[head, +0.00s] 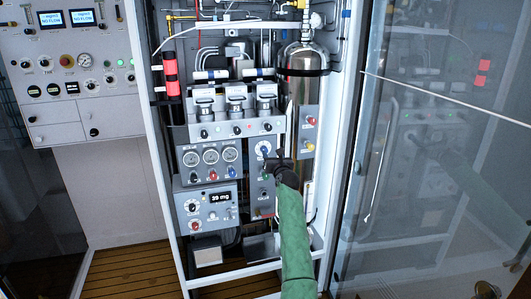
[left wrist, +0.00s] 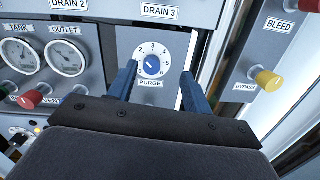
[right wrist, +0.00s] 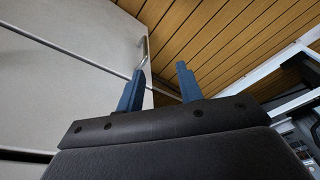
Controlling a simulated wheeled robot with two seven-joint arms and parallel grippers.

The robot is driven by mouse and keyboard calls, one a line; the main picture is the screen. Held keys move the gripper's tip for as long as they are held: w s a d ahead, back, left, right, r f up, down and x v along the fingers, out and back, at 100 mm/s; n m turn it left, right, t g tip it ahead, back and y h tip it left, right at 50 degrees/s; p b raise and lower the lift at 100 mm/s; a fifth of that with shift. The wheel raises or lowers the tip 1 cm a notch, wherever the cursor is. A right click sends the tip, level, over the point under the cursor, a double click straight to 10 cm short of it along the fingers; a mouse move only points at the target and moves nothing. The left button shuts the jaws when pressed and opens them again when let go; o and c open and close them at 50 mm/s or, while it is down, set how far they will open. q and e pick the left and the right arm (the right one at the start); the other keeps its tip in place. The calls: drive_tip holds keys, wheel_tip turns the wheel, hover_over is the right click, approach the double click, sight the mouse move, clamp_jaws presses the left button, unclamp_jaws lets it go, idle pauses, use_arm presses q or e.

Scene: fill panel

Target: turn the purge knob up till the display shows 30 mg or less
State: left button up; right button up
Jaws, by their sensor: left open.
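The blue purge knob (left wrist: 152,65) sits on a white numbered dial above the label PURGE in the left wrist view. It also shows in the head view (head: 265,151). My left gripper (left wrist: 158,80) is open, with one finger on each side of the dial; I cannot tell whether the fingers touch anything. In the head view my left gripper (head: 279,165) is at the panel just below and right of the knob. The display (head: 220,197) reads 39 mg. My right gripper (right wrist: 160,80) is open and empty, away from the panel, facing a pale surface and the wooden slats.
Gauges (head: 210,156) and a red knob (left wrist: 31,98) are left of the purge dial. A yellow bypass knob (left wrist: 268,80) is to its right. A steel cylinder (head: 303,80) stands behind. A glass door (head: 440,150) hangs open at the right.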

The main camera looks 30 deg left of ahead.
use_arm(q)
drive_tip(key=w+a+f+n+g+p, duration=0.1)
drive_tip(key=w+a+n, duration=0.1)
drive_tip(key=w+a, duration=0.2)
drive_tip(key=shift+w+a+f, duration=0.25)
drive_tip(key=shift+a+f, duration=0.1)
drive_tip(key=shift+a, duration=0.9)
use_arm(e)
drive_tip(key=shift+g, duration=0.3)
drive_tip(key=shift+s+d+f, duration=0.1)
drive_tip(key=shift+s+f, duration=0.15)
drive_tip(key=shift+f, duration=0.65)
drive_tip(key=shift+s+d+f, duration=0.1)
drive_tip(key=shift+s+f, duration=0.1)
drive_tip(key=shift+f, duration=0.75)
drive_tip(key=shift+s+d+f, duration=0.1)
drive_tip(key=shift+s+f, duration=0.15)
drive_tip(key=shift+f, duration=0.65)
use_arm(q)
drive_tip(key=c, duration=1)
use_arm(e)
drive_tip(key=shift+a+r, duration=0.1)
